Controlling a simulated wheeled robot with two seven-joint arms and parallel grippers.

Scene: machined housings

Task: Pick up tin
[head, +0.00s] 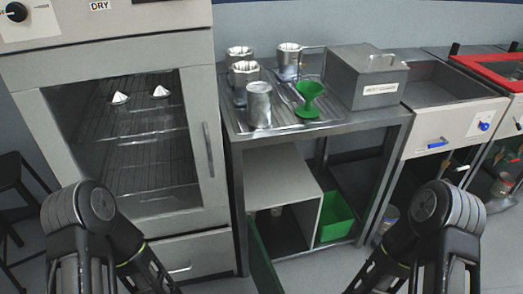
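A plain metal cylinder (258,106), which looks like the tin, stands upright at the front of a metal tray (292,128) on the bench. Behind it on the same tray stand several metal cups or housings: one (243,78) just behind, one (239,54) at the back left, and a handled one (289,62) at the back. A green funnel (309,98) stands to the right of the cylinder. Both my arms show at the bottom left and right, well short of the bench. My two grippers are outside the picture.
A grey lidded box (366,77) stands right of the tray. Below the bench are an open-fronted box (283,187) and a green bin (335,217). A sink unit (445,95) is on the right.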

